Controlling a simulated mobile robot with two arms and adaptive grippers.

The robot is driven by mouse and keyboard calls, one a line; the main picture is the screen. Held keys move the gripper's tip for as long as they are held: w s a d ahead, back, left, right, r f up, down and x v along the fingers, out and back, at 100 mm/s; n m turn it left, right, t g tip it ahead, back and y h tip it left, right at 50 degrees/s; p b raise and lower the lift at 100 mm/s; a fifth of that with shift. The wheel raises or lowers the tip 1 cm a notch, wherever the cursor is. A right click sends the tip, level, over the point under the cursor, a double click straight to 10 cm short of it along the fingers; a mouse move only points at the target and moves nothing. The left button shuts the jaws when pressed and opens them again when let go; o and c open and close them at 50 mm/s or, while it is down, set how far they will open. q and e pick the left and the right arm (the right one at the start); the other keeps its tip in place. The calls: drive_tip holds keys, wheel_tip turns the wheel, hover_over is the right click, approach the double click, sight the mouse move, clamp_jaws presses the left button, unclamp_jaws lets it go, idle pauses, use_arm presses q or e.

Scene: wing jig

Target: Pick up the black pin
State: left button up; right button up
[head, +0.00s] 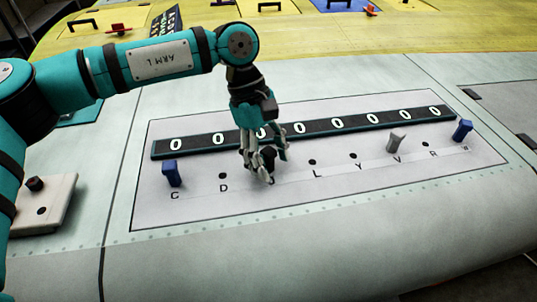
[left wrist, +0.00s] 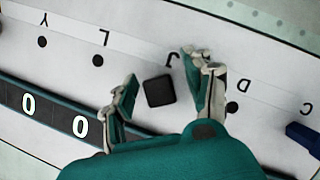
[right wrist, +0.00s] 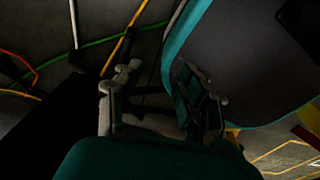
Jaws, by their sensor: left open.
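The black pin (head: 268,157) stands on the white lettered panel (head: 300,180), by the letter J. In the left wrist view its square dark top (left wrist: 160,91) shows between the fingers. My left gripper (head: 265,163) is open and low over the panel, with a finger on either side of the pin. In the left wrist view (left wrist: 160,72) a gap shows between the pin and each finger. My right gripper (right wrist: 160,95) shows only in its own wrist view, with its fingers apart and nothing between them.
Blue pins (head: 171,173) (head: 462,131) stand at both ends of the row, and a grey pin (head: 396,143) stands near V. A dark strip of zeros (head: 350,123) runs behind. A white block (head: 45,205) with a dark knob (head: 35,184) sits at left.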

sight(271, 152)
use_arm(q)
drive_tip(key=shift+c, duration=0.7)
clamp_jaws()
wheel_tip(271, 152, up, 10)
drive_tip(key=shift+b, duration=1.1)
